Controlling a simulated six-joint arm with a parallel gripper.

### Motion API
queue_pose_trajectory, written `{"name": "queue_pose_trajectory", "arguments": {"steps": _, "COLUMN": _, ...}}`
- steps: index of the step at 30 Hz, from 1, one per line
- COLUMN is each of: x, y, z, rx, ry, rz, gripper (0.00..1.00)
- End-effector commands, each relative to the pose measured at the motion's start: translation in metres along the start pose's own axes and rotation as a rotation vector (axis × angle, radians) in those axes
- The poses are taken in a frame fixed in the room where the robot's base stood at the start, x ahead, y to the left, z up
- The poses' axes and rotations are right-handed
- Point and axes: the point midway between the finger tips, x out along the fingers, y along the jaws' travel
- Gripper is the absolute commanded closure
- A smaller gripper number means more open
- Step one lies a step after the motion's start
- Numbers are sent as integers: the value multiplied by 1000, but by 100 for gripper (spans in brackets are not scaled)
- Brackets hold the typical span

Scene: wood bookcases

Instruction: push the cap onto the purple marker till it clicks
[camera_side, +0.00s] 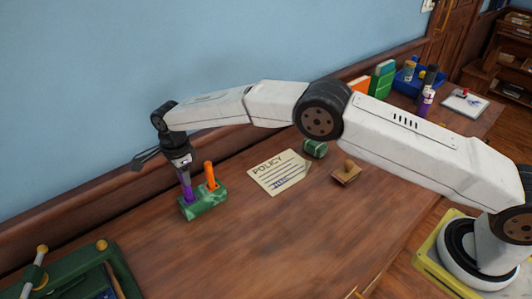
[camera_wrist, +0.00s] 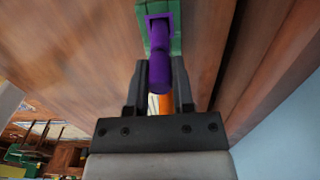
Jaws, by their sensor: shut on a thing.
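My gripper (camera_side: 184,166) points down over a green marbled block (camera_side: 206,207) near the wall side of the desk. It is shut on the purple marker (camera_side: 187,188), which stands about upright with its lower end at the block. In the wrist view the marker (camera_wrist: 159,72) is between my fingers (camera_wrist: 158,85), and its far end meets a square purple piece (camera_wrist: 148,20) at the green block (camera_wrist: 176,35). I cannot tell where the marker ends and the cap begins, or whether a gap is left between them.
An orange marker (camera_side: 209,174) stands in the same block, close beside my gripper. A policy sheet (camera_side: 278,172), a green cylinder (camera_side: 315,149) and a wooden stamp (camera_side: 346,173) lie to the right. A green tray (camera_side: 60,290) is at front left. The desk's front middle is clear.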

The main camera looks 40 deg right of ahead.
Motion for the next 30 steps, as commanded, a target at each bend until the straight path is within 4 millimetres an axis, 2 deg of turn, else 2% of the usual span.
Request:
{"name": "queue_pose_trajectory", "arguments": {"steps": 27, "x": 10, "y": 0, "z": 0, "rx": 0, "ry": 0, "rz": 0, "gripper": 100}}
{"name": "queue_pose_trajectory", "arguments": {"steps": 28, "x": 10, "y": 0, "z": 0, "rx": 0, "ry": 0, "rz": 0, "gripper": 64}}
{"name": "queue_pose_trajectory", "arguments": {"steps": 30, "x": 10, "y": 0, "z": 0, "rx": 0, "ry": 0, "rz": 0, "gripper": 42}}
